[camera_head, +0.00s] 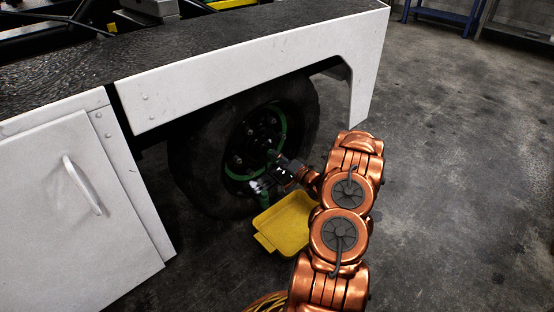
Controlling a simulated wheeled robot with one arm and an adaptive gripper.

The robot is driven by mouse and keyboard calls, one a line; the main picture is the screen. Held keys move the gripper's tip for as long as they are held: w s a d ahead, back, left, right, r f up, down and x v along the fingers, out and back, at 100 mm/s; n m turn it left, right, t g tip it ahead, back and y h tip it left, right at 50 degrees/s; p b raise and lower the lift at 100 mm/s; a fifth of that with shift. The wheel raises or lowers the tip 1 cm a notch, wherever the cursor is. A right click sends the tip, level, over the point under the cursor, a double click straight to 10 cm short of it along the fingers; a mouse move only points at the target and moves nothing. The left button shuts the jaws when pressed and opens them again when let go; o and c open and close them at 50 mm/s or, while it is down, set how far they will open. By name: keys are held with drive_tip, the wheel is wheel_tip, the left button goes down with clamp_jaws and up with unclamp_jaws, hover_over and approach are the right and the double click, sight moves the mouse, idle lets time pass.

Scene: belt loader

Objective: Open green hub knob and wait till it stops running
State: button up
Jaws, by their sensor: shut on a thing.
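The loader's wheel (207,160) has a dark hub with green hoses or lines on it. A green piece at the hub (272,154) sits right at the tip of my gripper (276,166). My gripper reaches in from the right under the white body panel and is shut on what appears to be the green hub knob. The knob is small and partly hidden by the fingers. A yellow tray (290,224) lies on the floor below the hub. I cannot tell whether any fluid is running.
The white side panel (250,80) overhangs the wheel, and its corner comes down just above my arm. A white door with a handle (82,186) is at left. The concrete floor (460,170) at right is clear.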

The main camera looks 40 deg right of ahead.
drive_tip(key=shift+a, duration=0.15)
drive_tip(key=shift+c, duration=1.3)
drive_tip(key=shift+r+p, duration=0.1)
drive_tip(key=shift+p, duration=0.2)
